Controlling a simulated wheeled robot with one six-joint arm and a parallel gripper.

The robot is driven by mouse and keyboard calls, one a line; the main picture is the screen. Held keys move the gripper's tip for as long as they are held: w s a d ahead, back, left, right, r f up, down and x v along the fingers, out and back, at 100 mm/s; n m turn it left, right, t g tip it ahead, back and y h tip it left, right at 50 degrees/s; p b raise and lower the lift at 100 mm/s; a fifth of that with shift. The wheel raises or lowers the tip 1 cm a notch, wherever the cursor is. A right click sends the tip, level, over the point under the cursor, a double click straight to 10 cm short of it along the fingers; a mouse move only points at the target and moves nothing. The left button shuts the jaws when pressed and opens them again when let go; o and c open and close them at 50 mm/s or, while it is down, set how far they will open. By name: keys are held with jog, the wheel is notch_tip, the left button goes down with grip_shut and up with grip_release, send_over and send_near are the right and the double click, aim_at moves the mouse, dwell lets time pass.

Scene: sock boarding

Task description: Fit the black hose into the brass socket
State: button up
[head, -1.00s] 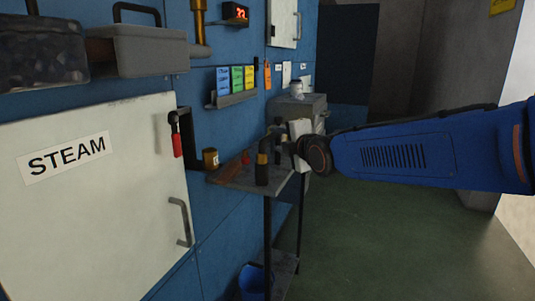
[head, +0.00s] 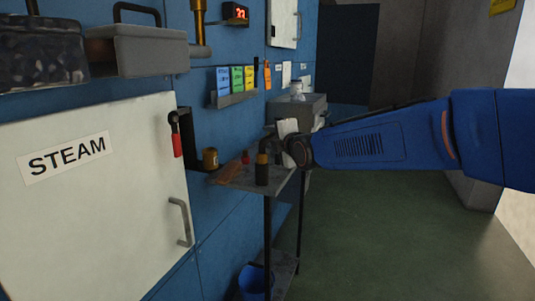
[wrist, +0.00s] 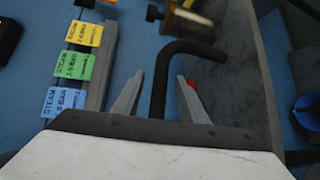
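In the wrist view the black hose (wrist: 159,92) runs up from the gripper's lower edge and bends to the right. My gripper (wrist: 159,76) has its two grey fingers apart, one on each side of the hose, with gaps showing on both sides. A blurred brass piece (wrist: 190,21) lies beyond the bend; I cannot tell if it is the socket. In the head view a brass cup (head: 210,158) sits by the wall at the shelf's left. A black upright piece with a brass band (head: 262,172) stands at the shelf's front, below my gripper (head: 270,138).
The small grey shelf (head: 240,181) also holds a red item (head: 245,157). A red-handled lever (head: 177,144) and a label rack (head: 234,98) are on the blue wall. A grey box (head: 312,106) stands behind my gripper. A blue bucket (head: 254,280) is below. The floor at right is clear.

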grip_shut()
jog(key=shift+r, duration=0.1)
